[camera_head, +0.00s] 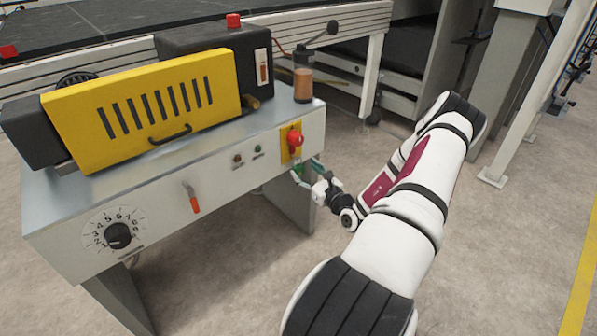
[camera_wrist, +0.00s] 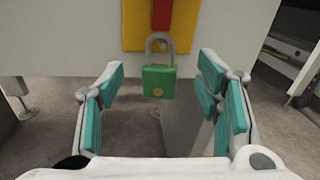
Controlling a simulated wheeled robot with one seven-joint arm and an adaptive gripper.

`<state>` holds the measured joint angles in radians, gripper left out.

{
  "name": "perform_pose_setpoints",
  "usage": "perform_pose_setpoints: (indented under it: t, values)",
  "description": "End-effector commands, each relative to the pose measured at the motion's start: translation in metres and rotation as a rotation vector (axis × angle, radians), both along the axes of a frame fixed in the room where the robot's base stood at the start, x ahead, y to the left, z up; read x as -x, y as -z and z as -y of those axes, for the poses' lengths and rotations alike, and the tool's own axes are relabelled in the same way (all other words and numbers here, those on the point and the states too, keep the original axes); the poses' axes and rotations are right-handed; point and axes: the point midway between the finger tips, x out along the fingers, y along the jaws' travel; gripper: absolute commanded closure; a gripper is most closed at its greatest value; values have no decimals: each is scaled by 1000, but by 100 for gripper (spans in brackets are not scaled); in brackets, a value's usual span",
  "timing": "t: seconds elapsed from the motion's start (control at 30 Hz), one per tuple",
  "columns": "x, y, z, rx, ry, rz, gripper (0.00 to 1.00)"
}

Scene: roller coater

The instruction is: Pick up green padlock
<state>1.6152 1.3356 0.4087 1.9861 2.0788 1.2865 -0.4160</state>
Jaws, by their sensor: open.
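In the wrist view, the green padlock (camera_wrist: 158,82) has a grey shackle and hangs upright below the red handle of the yellow switch plate (camera_wrist: 190,38). My gripper (camera_wrist: 162,98) is open, with one teal-padded finger to the left of the padlock and one to the right. Neither finger appears to touch it. In the head view, my gripper (camera_head: 308,173) is at the right end of the machine's front panel. The padlock (camera_head: 299,170) is small there and partly hidden by the fingers.
The grey machine (camera_head: 150,215) carries a yellow slotted guard (camera_head: 130,95), a numbered dial (camera_head: 117,235) and an orange-handled lever (camera_head: 194,200). A bottle-like container (camera_head: 303,85) stands on its right end. The floor (camera_head: 480,260) to the right is clear.

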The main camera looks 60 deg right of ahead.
Motion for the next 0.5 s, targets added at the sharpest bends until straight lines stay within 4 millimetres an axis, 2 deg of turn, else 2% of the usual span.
perform_pose_setpoints:
  t: [0.3, 0.5]
  values:
    - [-39, 3, 15, 0, -1, 1, 41]
    - [-43, 1, 17, -1, -1, 0, 41]
